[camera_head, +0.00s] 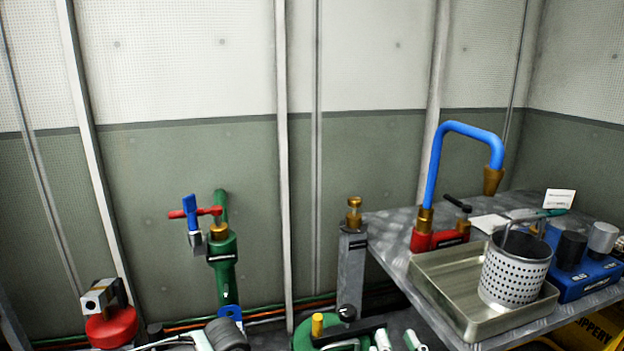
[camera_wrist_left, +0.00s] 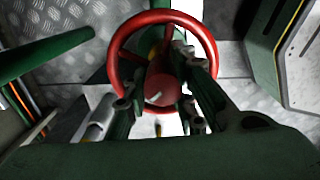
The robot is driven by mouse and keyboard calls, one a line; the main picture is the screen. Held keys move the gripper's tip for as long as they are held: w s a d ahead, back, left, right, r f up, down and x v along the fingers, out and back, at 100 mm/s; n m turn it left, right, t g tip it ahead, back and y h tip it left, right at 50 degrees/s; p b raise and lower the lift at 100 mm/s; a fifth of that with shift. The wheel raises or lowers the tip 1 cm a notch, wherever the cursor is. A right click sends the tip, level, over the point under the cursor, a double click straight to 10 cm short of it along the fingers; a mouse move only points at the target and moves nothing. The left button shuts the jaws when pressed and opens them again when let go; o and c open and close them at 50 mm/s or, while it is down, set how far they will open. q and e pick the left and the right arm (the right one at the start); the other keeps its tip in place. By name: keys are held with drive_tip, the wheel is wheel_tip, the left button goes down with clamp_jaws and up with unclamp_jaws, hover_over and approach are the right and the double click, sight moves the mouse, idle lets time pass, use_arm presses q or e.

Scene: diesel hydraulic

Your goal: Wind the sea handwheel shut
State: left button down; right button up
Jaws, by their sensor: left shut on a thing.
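In the left wrist view a red handwheel (camera_wrist_left: 116,48) with a round rim and a red hub fills the upper middle. My left gripper (camera_wrist_left: 180,52) reaches over it with its dark green fingers on either side of the hub area. It is shut on the wheel; the exact contact of its tips with rim or spoke is partly hidden. The left gripper is not clear in the head view, nor can I place this wheel there with certainty. My right gripper does not show in either view.
A green pipe fitting (camera_head: 223,266) with red and blue handles stands against the wall. A red round part (camera_head: 111,328) is at lower left. On the right, a metal bench (camera_head: 390,228) holds a steel tray (camera_head: 447,292), perforated basket (camera_head: 514,270) and blue box (camera_head: 583,277).

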use_arm(q)
drive_tip(key=m, duration=0.5)
drive_tip(key=shift+s+d+f, duration=0.35)
drive_tip(key=shift+s, duration=0.05)
drive_tip(key=m, duration=0.5)
drive_tip(key=shift+m, duration=0.3)
drive_tip(key=c, duration=1.6)
unclamp_jaws()
drive_tip(key=shift+o, duration=0.2)
drive_tip(key=shift+w+a, duration=0.1)
